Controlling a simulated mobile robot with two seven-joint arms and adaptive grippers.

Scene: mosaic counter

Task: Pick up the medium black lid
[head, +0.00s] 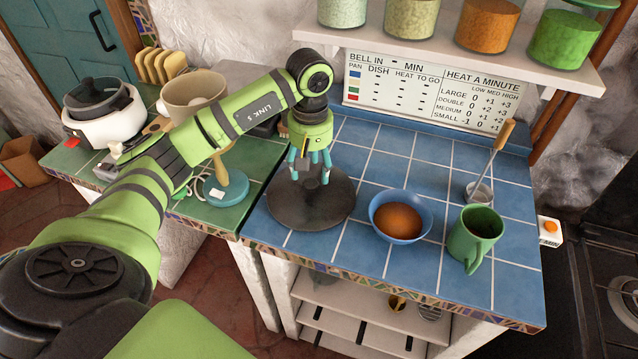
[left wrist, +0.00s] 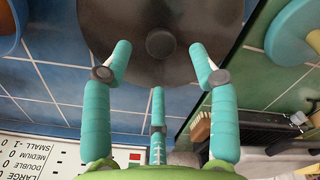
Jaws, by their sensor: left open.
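The black lid (head: 312,212) is round, dark and flat, and lies on the blue-tiled counter near its left edge. In the left wrist view the lid (left wrist: 205,22) fills the upper middle, with its round knob (left wrist: 160,43) facing the camera. My left gripper (head: 311,170) has teal fingers and is over the lid, pointing down. In the left wrist view the fingers (left wrist: 160,62) are spread around the knob's position, apart from it, with nothing held. My right gripper is in neither view.
A blue bowl (head: 401,216) of orange-brown contents stands right of the lid, with a green mug (head: 474,240) beyond. A teal-based stand (head: 225,188) is close on the left. A shelf with jars (head: 455,62) overhangs the back.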

